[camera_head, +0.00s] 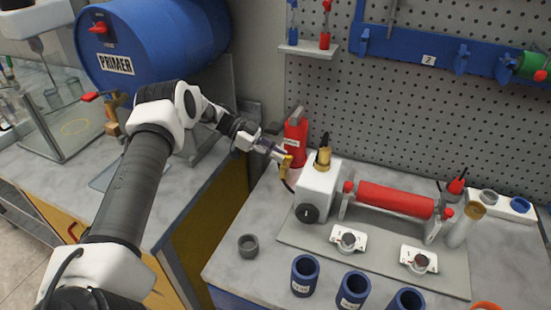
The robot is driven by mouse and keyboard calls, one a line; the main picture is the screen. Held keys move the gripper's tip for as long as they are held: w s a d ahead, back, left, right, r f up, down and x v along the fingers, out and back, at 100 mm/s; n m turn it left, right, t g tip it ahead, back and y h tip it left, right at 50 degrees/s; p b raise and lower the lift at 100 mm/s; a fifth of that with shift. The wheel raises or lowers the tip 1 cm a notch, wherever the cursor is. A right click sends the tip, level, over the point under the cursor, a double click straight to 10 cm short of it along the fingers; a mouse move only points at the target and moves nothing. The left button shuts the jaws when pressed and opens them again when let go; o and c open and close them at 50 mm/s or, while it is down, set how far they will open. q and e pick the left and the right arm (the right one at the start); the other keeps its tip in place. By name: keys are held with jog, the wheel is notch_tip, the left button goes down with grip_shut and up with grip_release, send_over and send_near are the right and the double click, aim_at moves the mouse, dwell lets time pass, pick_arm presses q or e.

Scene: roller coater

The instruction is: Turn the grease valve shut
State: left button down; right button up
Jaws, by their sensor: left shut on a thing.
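My left gripper (281,157) reaches in from the left, in front of the red bottle-shaped container (297,130). It is shut on a small yellow-brass piece (287,168), which looks like the grease valve's handle. The fingers and the small size hide its exact angle and what it joins to. Just to the right stands the white gearbox housing (318,188) of the roller coater, with a brass fitting (323,158) on top. My right gripper is not in view.
The red roller (395,200) lies right of the housing, with two white clamp-like blocks (348,238) (418,260) in front. Several blue cups (305,275) and a grey ring (248,244) stand near the front edge. A blue primer drum (150,45) is at back left.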

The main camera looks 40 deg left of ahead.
pick_arm(q)
jog(key=shift+f+m+g, duration=0.15)
jog(key=shift+m+g, duration=0.15)
jog(key=shift+g, duration=0.1)
jog(key=c, duration=1.2)
grip_release()
jog(key=shift+d, duration=0.15)
jog(key=shift+w+d, duration=0.1)
jog(key=shift+w, duration=0.05)
notch_tip(320, 180, up, 10)
jog(key=shift+r, duration=0.1)
